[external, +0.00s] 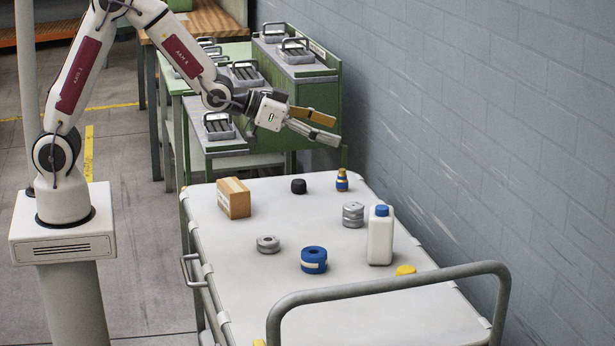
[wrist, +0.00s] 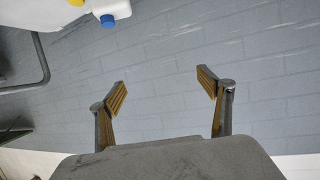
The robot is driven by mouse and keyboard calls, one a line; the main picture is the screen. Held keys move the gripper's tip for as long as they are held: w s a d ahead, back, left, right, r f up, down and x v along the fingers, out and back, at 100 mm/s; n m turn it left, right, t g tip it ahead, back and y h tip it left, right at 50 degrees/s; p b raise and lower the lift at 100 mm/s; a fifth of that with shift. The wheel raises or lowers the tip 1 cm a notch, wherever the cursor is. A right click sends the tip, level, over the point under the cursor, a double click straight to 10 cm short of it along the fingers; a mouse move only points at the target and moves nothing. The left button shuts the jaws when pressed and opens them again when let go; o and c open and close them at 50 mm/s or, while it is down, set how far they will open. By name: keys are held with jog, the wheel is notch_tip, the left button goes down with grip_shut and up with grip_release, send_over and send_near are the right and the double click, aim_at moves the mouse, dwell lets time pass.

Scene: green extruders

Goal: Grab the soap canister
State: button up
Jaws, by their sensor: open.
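The soap canister looks to be the white bottle with a blue cap (external: 380,238), standing upright on the right side of the white cart top (external: 335,310). Its blue cap and part of its white body also show at the top left of the wrist view (wrist: 113,10). My gripper (external: 338,129) is in the air above the far end of the cart, well apart from the bottle. It is open and empty, and its two fingers stand wide apart in the wrist view (wrist: 162,85), facing the grey wall.
Around the bottle stand a stacked metal part (external: 353,215), a blue ring (external: 314,260) and a yellow disc (external: 405,270). A small blue bottle (external: 342,180), black knob (external: 298,186), grey disc (external: 268,244) and cardboard box (external: 234,198) are farther off. A grey handrail (external: 390,285) crosses the near end. The brick wall (external: 500,110) is at right.

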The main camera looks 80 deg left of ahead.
aim_at(383, 217)
jog(key=w+d+f+m+t+h, duration=0.1)
jog(key=w+d+f+t+h, duration=0.2)
jog(key=w+d+f, duration=0.2)
jog(key=d+f, duration=0.3)
jog(key=f, duration=0.3)
jog(key=shift+w+d+f+h, duration=0.25)
jog(key=shift+d+f+h, duration=0.05)
jog(key=shift+f, duration=2.9)
jog(key=shift+f, duration=0.15)
jog(key=shift+f+x, duration=0.15)
jog(key=shift+x, duration=1.1)
jog(key=shift+f+x, duration=0.2)
jog(key=shift+x, duration=1.05)
